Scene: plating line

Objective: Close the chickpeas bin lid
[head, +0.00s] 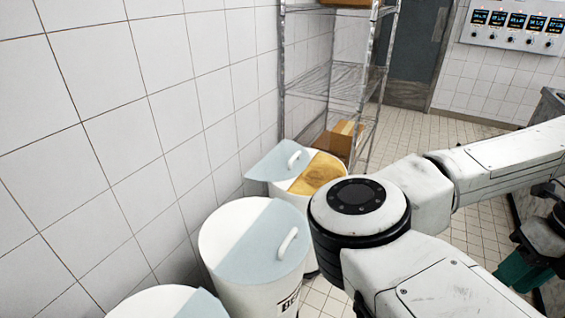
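The farthest white bin (300,201) stands by the tiled wall and is open on its right side, showing tan-yellow contents that look like chickpeas. Its label is not visible. Its grey-blue lid flap (272,161) with a white handle (294,159) sits raised over the left part of the bin and sticks out past the rim towards the wall.
A middle white bin (222,232) has its grey-blue lid flap down and a partly hidden label. A third bin (150,303) is cut off at the bottom. A wire shelf (328,82) with cardboard boxes (345,137) stands behind. Tiled floor (428,127) is clear beyond my arm.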

